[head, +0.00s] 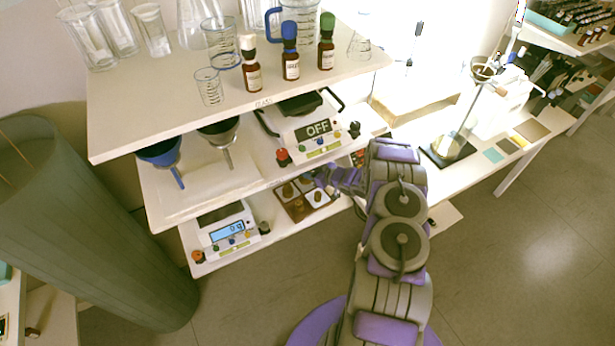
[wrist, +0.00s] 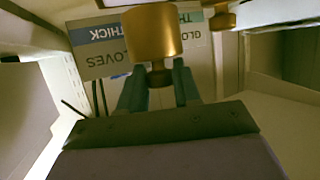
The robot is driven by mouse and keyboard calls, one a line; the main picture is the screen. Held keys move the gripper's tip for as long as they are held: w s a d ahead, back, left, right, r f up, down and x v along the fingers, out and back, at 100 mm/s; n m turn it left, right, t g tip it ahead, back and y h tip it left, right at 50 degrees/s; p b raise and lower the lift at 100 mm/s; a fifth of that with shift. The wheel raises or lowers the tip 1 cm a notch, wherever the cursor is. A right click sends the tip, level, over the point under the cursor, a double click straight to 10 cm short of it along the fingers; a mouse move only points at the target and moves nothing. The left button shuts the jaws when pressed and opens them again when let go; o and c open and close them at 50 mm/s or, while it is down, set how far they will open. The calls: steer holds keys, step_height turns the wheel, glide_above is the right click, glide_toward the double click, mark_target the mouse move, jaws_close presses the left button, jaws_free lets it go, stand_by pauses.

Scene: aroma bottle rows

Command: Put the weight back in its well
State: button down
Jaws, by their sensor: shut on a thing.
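In the wrist view my gripper (wrist: 158,82) is shut on a brass weight (wrist: 152,35), a cylinder with a narrower neck between the fingers. In the head view my gripper (head: 328,181) is at the lower shelf, just above the right side of a brown weight block (head: 296,211). The block has pale wells, and brass weights (head: 288,190) show in it. Another brass weight (wrist: 222,20) shows to the right of the held one in the wrist view. I cannot tell the held weight's exact height over the block or which well is under it.
A lit scale (head: 228,232) stands left of the block on the same shelf. The shelf above (head: 210,190) carries funnels and a scale reading OFF (head: 318,130), close over my gripper. Glassware and dropper bottles (head: 290,65) stand on top. A glove box (wrist: 100,50) shows in the wrist view.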

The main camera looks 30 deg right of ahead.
steer(key=f, duration=0.3)
steer(key=shift+w+d, duration=0.1)
steer(key=shift+d, duration=0.2)
steer(key=shift+f, duration=0.25)
steer(key=shift+a+r, duration=0.1)
steer(key=shift+a, duration=0.15)
steer(key=shift+a, duration=0.1)
steer(key=c, duration=1.1)
jaws_free()
steer(key=o, duration=0.3)
steer(key=shift+d, duration=0.2)
